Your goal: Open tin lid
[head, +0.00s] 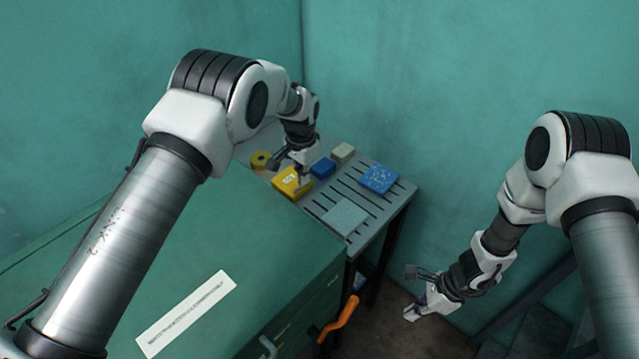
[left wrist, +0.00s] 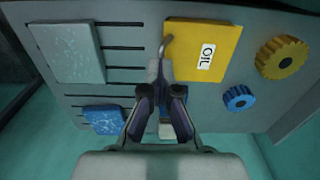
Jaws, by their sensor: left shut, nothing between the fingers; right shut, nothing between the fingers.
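A yellow tin (head: 291,184) with a white label lies on the slatted grey table. In the left wrist view the yellow tin (left wrist: 222,38) shows the word OIL on its label. A small bent grey piece (left wrist: 166,44) shows at the tin's left edge; I cannot tell whether it is joined to the tin. My left gripper (head: 303,176) is shut and empty just above the tin. In the left wrist view my gripper (left wrist: 164,82) points at the tin's lower left corner; contact cannot be told. My right gripper (head: 413,313) is shut and empty, low and away from the table.
A green cabinet (head: 235,245) stands in front. An orange-handled tool (head: 340,318) hangs below.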

